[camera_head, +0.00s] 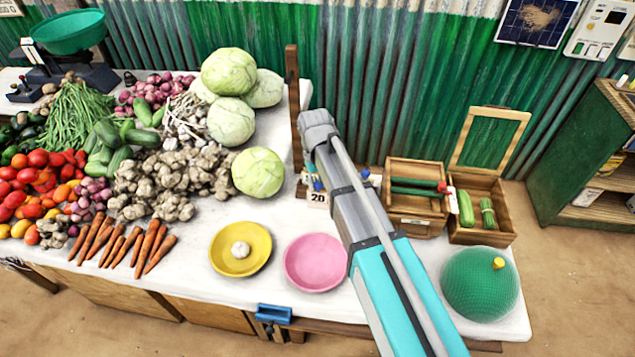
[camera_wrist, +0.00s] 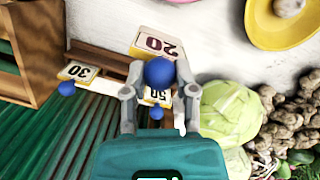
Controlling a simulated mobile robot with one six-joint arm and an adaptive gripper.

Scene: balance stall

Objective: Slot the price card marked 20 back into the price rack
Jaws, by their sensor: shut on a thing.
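The price card marked 20 (camera_wrist: 152,45) has a white face, a yellowish edge and a blue ball knob (camera_wrist: 158,73). My gripper (camera_wrist: 160,72) is shut on this card, with the knob between its fingers. The card also shows in the head view (camera_head: 318,198), just left of my arm. In the wrist view, cards marked 30 (camera_wrist: 80,72) and 50 (camera_wrist: 157,95) stand beyond it, also with blue knobs. The price rack is mostly hidden behind the gripper and cards; I cannot tell whether the 20 card touches it.
A yellow bowl (camera_head: 241,263) with a garlic bulb and a pink bowl (camera_head: 315,279) stand in front. Wooden boxes (camera_head: 418,221) are to the right, a cabbage (camera_head: 258,171) to the left. A wooden post (camera_head: 293,100) rises behind. A green dome (camera_head: 480,285) sits at front right.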

